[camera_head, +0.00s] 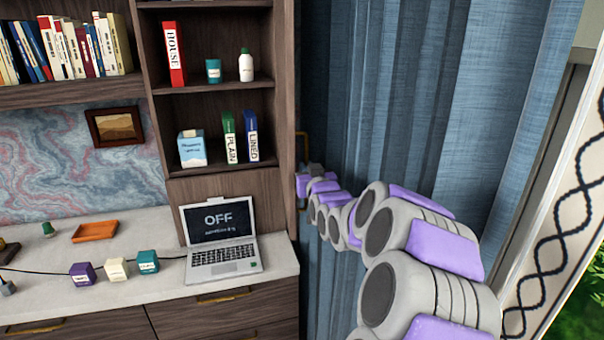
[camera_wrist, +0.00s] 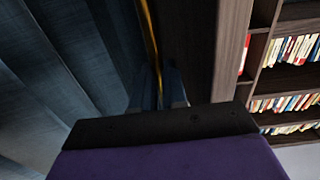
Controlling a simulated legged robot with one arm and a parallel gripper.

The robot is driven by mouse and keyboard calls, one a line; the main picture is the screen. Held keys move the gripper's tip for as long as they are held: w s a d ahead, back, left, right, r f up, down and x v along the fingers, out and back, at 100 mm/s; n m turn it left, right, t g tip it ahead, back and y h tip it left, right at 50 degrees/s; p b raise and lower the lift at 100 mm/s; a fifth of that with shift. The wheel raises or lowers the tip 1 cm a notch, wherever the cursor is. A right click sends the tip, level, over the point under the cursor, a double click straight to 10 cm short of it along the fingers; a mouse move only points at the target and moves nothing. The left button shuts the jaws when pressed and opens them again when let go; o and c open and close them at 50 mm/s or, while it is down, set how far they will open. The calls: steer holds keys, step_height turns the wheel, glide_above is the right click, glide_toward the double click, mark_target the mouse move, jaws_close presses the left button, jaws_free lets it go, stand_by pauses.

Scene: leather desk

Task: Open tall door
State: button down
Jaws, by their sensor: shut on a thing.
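My gripper (camera_head: 303,184) is at the handle's middle, at the end of my outstretched purple and grey arm. In the wrist view, the gold handle (camera_wrist: 150,40) runs down between the two fingers of my gripper (camera_wrist: 158,88), which is shut on it. The blue panel (camera_wrist: 60,70) lies left there. The fingertips' contact is dark and partly hidden. I see no clear opening gap.
A desk top (camera_head: 50,285) with an open laptop (camera_head: 222,240), an orange tray (camera_head: 95,231) and small blocks stands left. Shelves (camera_head: 215,88) with books and bottles rise above it. A patterned light panel (camera_head: 560,220) stands at the right.

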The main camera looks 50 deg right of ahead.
steer(key=shift+r, duration=0.35)
steer(key=c, duration=1.6)
jaws_free()
steer(key=shift+d, duration=0.1)
steer(key=o, duration=0.3)
steer(key=shift+w+d+f, duration=0.2)
steer(key=shift+w+f, duration=0.05)
steer(key=shift+f, duration=0.05)
steer(key=shift+o, duration=0.6)
steer(key=shift+s+d+f, duration=0.1)
steer(key=shift+d, duration=0.05)
steer(key=b+v, duration=0.3)
steer(key=v, duration=1.4)
steer(key=shift+b, duration=0.4)
steer(key=shift+s+f, duration=0.1)
steer(key=shift+s, duration=0.05)
